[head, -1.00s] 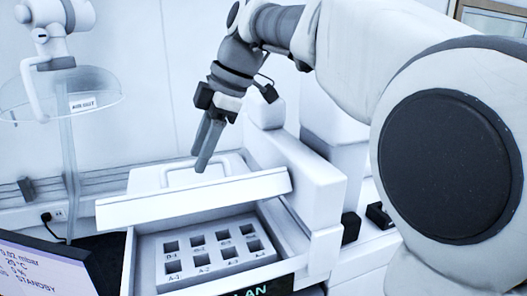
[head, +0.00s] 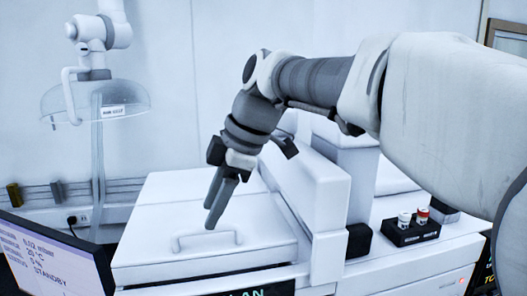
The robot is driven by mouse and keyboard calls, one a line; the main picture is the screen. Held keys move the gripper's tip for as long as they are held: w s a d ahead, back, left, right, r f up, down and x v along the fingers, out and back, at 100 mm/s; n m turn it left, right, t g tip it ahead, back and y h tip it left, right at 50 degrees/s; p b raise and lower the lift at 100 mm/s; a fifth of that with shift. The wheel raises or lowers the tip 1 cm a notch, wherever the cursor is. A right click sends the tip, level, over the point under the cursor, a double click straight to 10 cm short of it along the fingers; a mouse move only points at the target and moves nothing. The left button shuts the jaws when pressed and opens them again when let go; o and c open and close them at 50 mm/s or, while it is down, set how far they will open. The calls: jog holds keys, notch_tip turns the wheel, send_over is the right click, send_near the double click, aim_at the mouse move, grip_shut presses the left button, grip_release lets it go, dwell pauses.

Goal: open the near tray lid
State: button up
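The near tray lid (head: 260,257) is a flat white panel lying down over its tray. A low white bar handle (head: 192,247) stands on it. No sample wells show beneath the lid. My gripper (head: 210,218) points down, with its dark fingertips just above the handle in the picture. Nothing shows between the fingers. They look close together, but their gap is hard to judge from this angle. I cannot tell how high they are above the handle.
A white upright housing (head: 316,200) stands right of the lid. Further right a black block (head: 408,231) holds two small vials. A screen (head: 52,262) is at front left, and a clear extraction hood (head: 95,98) hangs at back left.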

aim_at(216, 249)
jog(key=f+b, duration=0.1)
jog(key=s+f+b, duration=0.1)
jog(key=f, duration=0.1)
jog(key=p+v, duration=0.2)
jog(key=v, duration=1.5)
jog(key=shift+w+r+p, duration=0.15)
jog(key=shift+r+p, duration=0.1)
jog(key=shift+p, duration=0.15)
